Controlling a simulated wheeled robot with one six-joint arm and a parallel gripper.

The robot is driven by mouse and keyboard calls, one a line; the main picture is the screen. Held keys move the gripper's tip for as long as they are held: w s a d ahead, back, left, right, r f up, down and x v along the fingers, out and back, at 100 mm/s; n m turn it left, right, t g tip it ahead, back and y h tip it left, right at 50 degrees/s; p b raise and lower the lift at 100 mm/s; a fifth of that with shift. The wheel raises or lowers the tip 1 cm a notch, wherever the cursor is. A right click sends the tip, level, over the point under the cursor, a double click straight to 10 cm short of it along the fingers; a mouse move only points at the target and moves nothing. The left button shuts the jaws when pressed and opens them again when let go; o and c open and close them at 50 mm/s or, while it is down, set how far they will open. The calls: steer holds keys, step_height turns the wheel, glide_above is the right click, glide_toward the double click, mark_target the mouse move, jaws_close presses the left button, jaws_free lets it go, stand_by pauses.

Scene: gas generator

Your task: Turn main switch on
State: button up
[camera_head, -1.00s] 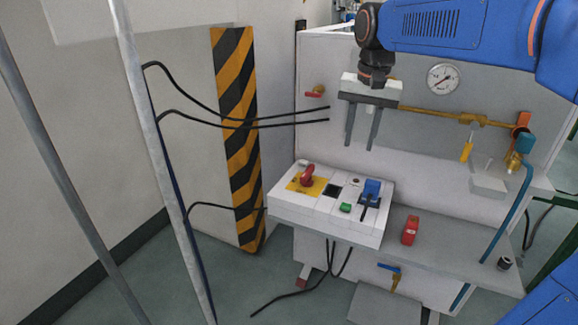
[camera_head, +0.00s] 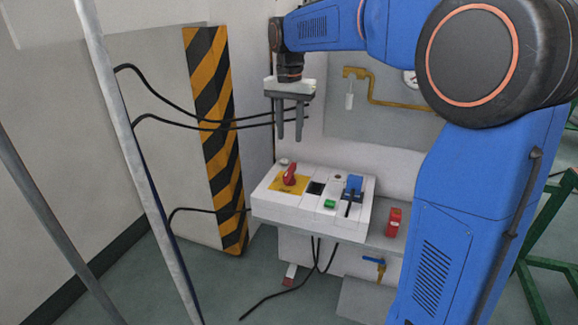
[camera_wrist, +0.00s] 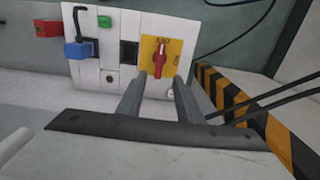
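The main switch is a red rotary handle (camera_head: 290,175) on a yellow plate (camera_head: 275,186), on the left part of the white control box.
The control box (camera_head: 305,210) also carries a green button (camera_head: 329,203) and a blue plug (camera_head: 354,186). A red block (camera_head: 393,222) sits on the shelf to the right. A yellow-black striped post (camera_head: 215,140) and black cables stand left of the box.

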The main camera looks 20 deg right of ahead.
mark_target(290, 169)
step_height(290, 169, down, 12)
stand_by(0.5)
jaws_close()
